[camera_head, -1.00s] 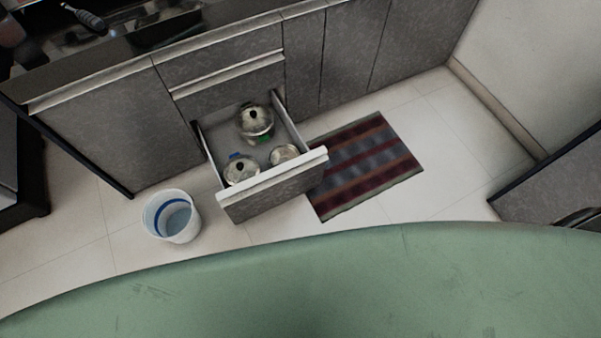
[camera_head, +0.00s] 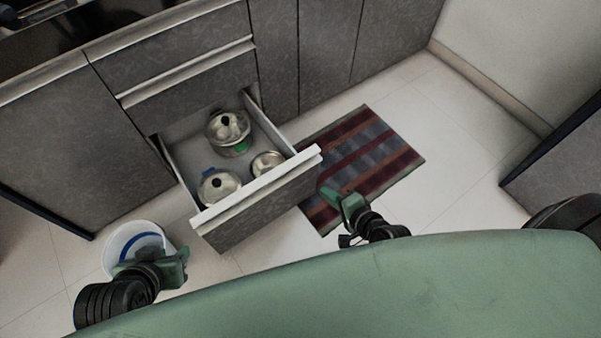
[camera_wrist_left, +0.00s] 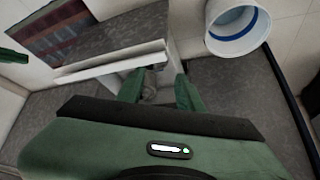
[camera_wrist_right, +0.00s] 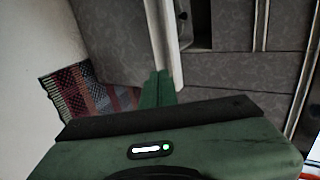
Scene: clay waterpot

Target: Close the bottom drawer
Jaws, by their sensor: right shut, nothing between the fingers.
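The bottom drawer (camera_head: 262,212) is pulled out from the grey cabinet, with lidded metal pots (camera_head: 228,127) inside. My left gripper (camera_head: 184,262) is in front of the drawer's left end, over the bucket, apart from the drawer front in the head view. In the left wrist view its fingers (camera_wrist_left: 158,85) are spread and empty, with the drawer's pale top edge (camera_wrist_left: 105,66) beyond them. My right gripper (camera_head: 328,194) is near the drawer's right front corner, above the mat. In the right wrist view its fingers (camera_wrist_right: 158,82) are together, close to the drawer's pale edge (camera_wrist_right: 158,35); contact cannot be told.
A white bucket with a blue band (camera_head: 118,240) stands on the floor left of the drawer, partly hidden by my left gripper. A striped mat (camera_head: 385,160) lies right of the drawer. The upper drawer (camera_head: 190,92) is shut. Tiled floor is clear farther right.

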